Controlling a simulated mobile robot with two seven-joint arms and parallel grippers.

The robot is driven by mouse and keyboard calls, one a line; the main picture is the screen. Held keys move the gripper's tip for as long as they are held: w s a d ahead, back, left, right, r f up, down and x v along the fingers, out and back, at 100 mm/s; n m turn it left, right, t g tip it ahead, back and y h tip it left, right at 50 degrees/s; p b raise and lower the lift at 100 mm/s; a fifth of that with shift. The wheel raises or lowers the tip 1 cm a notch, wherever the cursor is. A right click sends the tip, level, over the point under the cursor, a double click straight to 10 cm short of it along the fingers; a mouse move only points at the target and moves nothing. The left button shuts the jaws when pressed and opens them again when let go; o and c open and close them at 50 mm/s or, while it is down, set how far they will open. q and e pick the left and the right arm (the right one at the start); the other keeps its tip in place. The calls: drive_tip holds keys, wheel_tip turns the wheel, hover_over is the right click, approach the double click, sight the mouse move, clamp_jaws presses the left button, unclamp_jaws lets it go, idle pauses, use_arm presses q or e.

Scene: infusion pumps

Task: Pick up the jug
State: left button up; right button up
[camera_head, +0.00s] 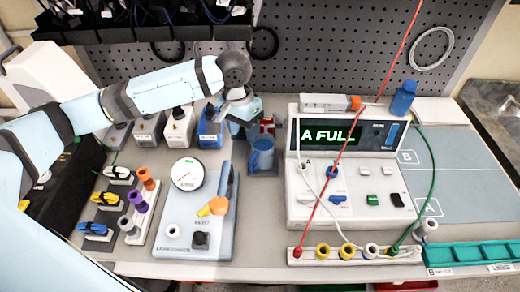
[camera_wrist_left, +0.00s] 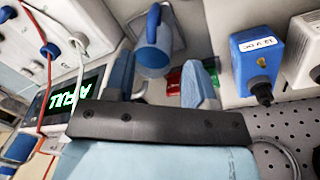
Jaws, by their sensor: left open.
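The blue jug (camera_head: 262,157) stands upright on a grey pad in the middle of the bench, left of the pump console. In the left wrist view the jug (camera_wrist_left: 152,60) shows beyond the fingers, its handle pointing to the top of the picture. My left gripper (camera_head: 250,118) is just behind the jug in the head view, with its fingers spread. In the left wrist view the open fingers (camera_wrist_left: 160,80) frame the jug with nothing held between them. Whether a finger touches the jug cannot be told. My right gripper is not in view.
The console (camera_head: 345,190) reading "A FULL" stands close right of the jug, with red, white and green leads. A dial unit (camera_head: 188,215) is to the left. A blue labelled block (camera_head: 210,132) stands near my gripper. A pegboard (camera_head: 330,50) closes the back.

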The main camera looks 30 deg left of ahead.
sight(251, 164)
use_arm(q)
drive_tip(key=f, duration=0.2)
drive_tip(key=d+f, duration=0.1)
drive_tip(key=f, duration=0.4)
drive_tip(key=shift+s+d+f, duration=0.15)
drive_tip(key=shift+s, duration=0.15)
drive_tip(key=shift+s+d+f, duration=0.1)
drive_tip(key=shift+d+f, duration=0.05)
drive_tip(key=shift+f, duration=0.35)
drive_tip(key=f, duration=0.4)
drive_tip(key=shift+d, duration=0.35)
clamp_jaws()
